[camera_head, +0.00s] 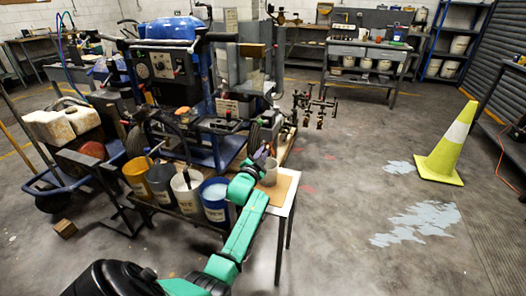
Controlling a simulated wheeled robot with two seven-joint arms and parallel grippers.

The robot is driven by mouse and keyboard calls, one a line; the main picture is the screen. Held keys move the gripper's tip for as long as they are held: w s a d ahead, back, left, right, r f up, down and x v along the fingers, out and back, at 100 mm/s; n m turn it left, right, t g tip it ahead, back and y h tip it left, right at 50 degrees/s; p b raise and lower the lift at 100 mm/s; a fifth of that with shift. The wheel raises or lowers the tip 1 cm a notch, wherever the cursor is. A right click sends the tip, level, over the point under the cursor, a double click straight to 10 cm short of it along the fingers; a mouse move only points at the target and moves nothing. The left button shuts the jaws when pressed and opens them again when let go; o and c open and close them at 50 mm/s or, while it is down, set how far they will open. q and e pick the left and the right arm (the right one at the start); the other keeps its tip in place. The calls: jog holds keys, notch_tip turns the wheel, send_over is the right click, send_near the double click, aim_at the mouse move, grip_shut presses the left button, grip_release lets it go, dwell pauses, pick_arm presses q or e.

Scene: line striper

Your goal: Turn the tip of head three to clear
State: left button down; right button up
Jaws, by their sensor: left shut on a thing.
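The line striper (172,68) stands left of centre, with a blue top and a dark panel. Several dark spray heads (318,108) hang on a bar at its right side. I cannot tell which is head three, nor which way any tip points. My left arm reaches up from the bottom, and its gripper (262,156) is at the striper's front right corner, left of and below those heads. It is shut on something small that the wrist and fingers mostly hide. My right gripper is not in view.
A yellow cone (446,148) stands at right. The floor between is clear, with pale paint patches.

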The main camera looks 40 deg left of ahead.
pick_arm(q)
jog(key=shift+r, duration=0.1)
jog(key=n+p, duration=0.3)
jog(key=n, duration=0.5)
jog(key=shift+n, duration=0.3)
jog(key=shift+c, duration=1.4)
grip_release()
jog(key=shift+w, duration=0.1)
jog(key=p+v, duration=0.6)
jog(key=v, duration=0.1)
